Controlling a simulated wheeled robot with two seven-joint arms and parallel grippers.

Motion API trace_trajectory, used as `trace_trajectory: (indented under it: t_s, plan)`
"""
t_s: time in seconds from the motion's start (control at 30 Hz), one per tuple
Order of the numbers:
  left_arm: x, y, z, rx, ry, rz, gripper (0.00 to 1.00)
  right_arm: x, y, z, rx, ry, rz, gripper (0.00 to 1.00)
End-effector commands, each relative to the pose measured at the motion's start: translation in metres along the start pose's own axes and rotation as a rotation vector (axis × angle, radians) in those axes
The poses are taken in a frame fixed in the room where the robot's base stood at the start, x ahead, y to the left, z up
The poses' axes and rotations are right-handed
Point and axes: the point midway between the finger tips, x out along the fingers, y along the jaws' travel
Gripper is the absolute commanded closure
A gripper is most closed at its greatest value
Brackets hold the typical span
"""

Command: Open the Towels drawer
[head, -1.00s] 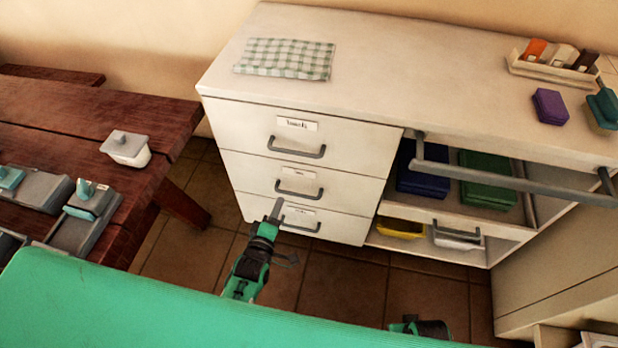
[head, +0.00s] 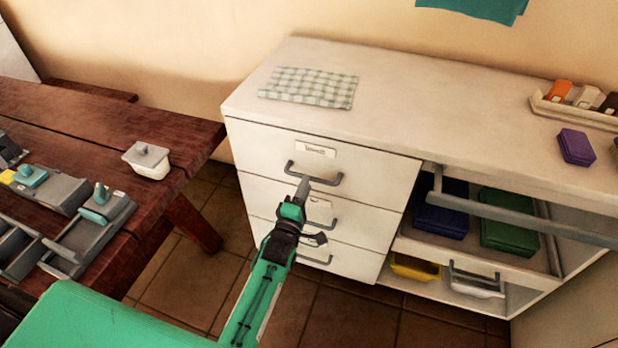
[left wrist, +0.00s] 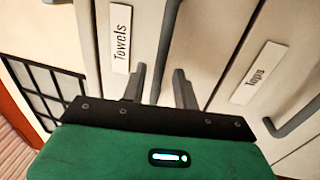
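The Towels drawer (head: 265,150) is the top drawer of the white cabinet and looks shut. Its label (left wrist: 121,38) reads "Towels" in the left wrist view. Its grey bar handle (head: 330,182) also shows in the left wrist view (left wrist: 167,45). My left gripper (head: 302,185) is at this handle, its tip overlapping the bar in the head view. In the left wrist view its two fingers (left wrist: 161,80) are apart, with the bar running between them. I see a gap to the right finger; contact with the left one is unclear. My right gripper is out of view.
The drawer below, labelled "Taps" (left wrist: 253,73), has a similar handle. A checkered cloth (head: 308,87) lies on the cabinet top. Open shelving with a blue box (head: 440,220) and a green box (head: 508,222) is to the right. A wooden table (head: 100,130) stands left.

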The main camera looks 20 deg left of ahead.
Motion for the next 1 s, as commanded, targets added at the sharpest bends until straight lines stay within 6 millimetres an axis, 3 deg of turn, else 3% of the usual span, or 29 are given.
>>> trace_trajectory:
  t_s: [0.1, 0.3, 0.67, 0.83, 1.0]
  plan:
    - [0.018, 0.0, 0.0, -0.001, 0.0, 0.0, 0.7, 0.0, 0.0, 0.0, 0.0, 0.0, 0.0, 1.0]
    - [0.035, 0.0, 0.0, -0.001, 0.001, 0.0, 0.7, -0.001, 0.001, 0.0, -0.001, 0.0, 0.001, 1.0]
    - [0.039, 0.0, 0.0, -0.001, 0.0, -0.001, 0.7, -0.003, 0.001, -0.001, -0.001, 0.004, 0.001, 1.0]
    - [0.039, 0.0, 0.0, -0.001, 0.0, -0.001, 1.0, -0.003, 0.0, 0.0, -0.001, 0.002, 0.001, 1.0]
    - [0.038, 0.0, 0.0, 0.0, 0.0, -0.001, 1.0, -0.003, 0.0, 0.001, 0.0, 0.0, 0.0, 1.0]
